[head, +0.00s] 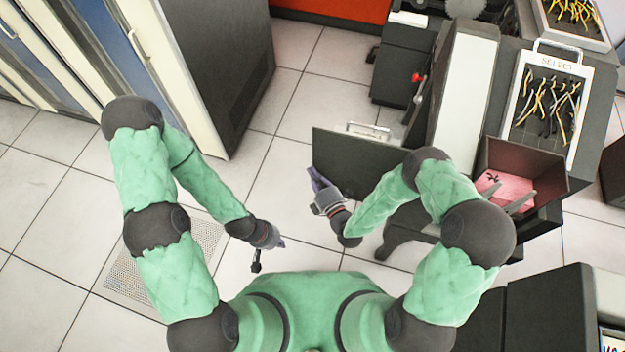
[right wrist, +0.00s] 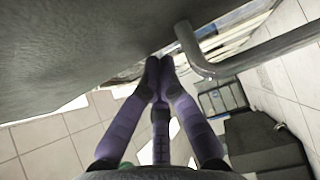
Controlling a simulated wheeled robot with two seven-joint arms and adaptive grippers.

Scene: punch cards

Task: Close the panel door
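The panel door (head: 365,162) is a dark grey flat panel standing out to the left from the machine, open, in the head view. A silver handle (head: 371,129) shows at its top edge. My right gripper (head: 317,180) is at the door's left end, by its lower left corner. In the right wrist view its purple fingers (right wrist: 160,66) come together at the tips with nothing visible between them. The dark door surface (right wrist: 75,50) and the metal handle (right wrist: 200,62) are close to them; contact cannot be told. My left gripper (head: 270,254) is lower left, fingers apart and empty, away from the door.
The dark machine (head: 485,90) stands right, with a SELECT wire board (head: 520,110) and a bin of pink cards (head: 508,188). Tall cabinets (head: 215,65) stand upper left. Another dark unit (head: 550,310) is lower right. Tiled floor (head: 280,195) is clear left of the door.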

